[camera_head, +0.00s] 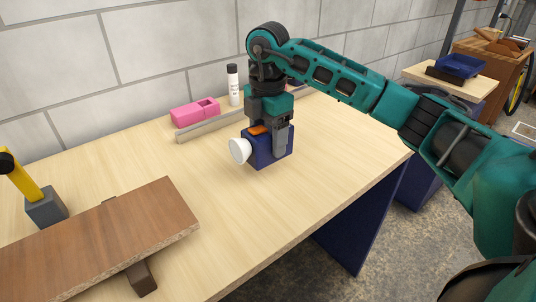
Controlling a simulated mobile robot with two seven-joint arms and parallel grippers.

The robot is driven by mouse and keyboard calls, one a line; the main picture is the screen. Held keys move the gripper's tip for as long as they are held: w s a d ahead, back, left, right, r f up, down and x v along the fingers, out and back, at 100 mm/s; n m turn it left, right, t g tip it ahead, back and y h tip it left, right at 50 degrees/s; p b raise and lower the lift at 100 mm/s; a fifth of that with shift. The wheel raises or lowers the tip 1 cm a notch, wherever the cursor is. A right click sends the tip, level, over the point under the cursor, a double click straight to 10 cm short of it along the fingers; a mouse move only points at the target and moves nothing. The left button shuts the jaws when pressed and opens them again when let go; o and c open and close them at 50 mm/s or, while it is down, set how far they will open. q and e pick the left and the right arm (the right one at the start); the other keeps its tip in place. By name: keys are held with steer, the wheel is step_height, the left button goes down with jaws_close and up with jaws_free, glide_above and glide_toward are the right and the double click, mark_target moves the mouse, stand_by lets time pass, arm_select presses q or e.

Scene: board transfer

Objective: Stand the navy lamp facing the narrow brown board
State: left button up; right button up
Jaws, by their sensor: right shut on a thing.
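The navy lamp (265,155) is a blue box with a white round head (239,150) on its left side and an orange piece on top. My right gripper (267,140) is above the lamp with its fingers down over it, shut on it. The lamp is upright, on or just above the table; I cannot tell which. Its white head points left, towards the lower left of the table. The brown board (100,243) lies at the lower left, raised on dark supports (141,279), its left end cut off by the picture edge. My left gripper is not in view.
The wooden table (190,185) is clear between the lamp and the board. A grey block with a yellow part (46,207) stands behind the board. A pink box (194,111), a grey bar (210,125) and a white bottle (233,88) are near the wall.

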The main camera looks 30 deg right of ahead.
mark_target(268, 153)
steer(key=shift+f, duration=2.15)
steer(key=shift+f, duration=0.1)
steer(key=o, duration=1.2)
step_height(268, 153, up, 12)
steer(key=shift+f+p, duration=0.1)
steer(key=shift+p, duration=0.3)
steer(key=shift+r, duration=0.25)
